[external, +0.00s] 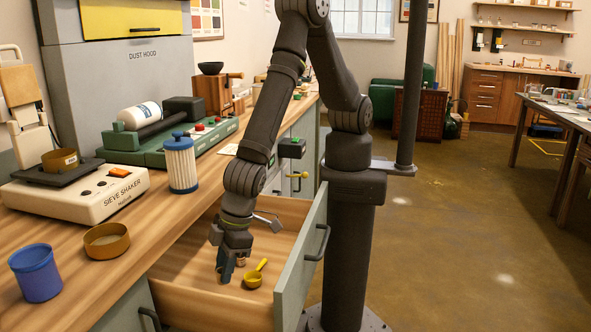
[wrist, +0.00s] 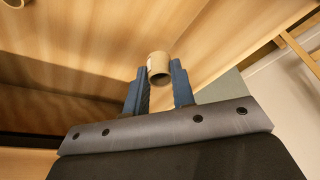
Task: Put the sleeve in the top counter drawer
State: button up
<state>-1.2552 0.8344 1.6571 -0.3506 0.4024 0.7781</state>
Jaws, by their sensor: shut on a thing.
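The top counter drawer (external: 190,300) is pulled open, its wooden inside showing and its grey-green front (external: 300,265) to the right. My gripper (external: 226,270) reaches down inside the open drawer. In the wrist view, its blue fingers (wrist: 159,88) are shut on a small beige, hollow cylinder, the sleeve (wrist: 158,64). The sleeve's open end shows between the fingertips, with the wooden drawer interior behind it. In the external view the sleeve is mostly hidden by the fingers. I cannot tell whether it touches the drawer floor.
On the counter stand a blue cup (external: 36,274), a round tan dish (external: 106,240), a sieve shaker (external: 80,193) and a white-and-blue filter (external: 181,165). The drawer walls surround my gripper closely.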

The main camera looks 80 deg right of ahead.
notch_tip(320, 180, down, 9)
jog(key=shift+f, duration=0.2)
dwell(0.3)
jog(key=shift+f, duration=0.1)
jog(key=o, duration=1)
jog(key=shift+c, duration=0.2)
jog(key=v, duration=1.2)
jog(key=x, duration=1.2)
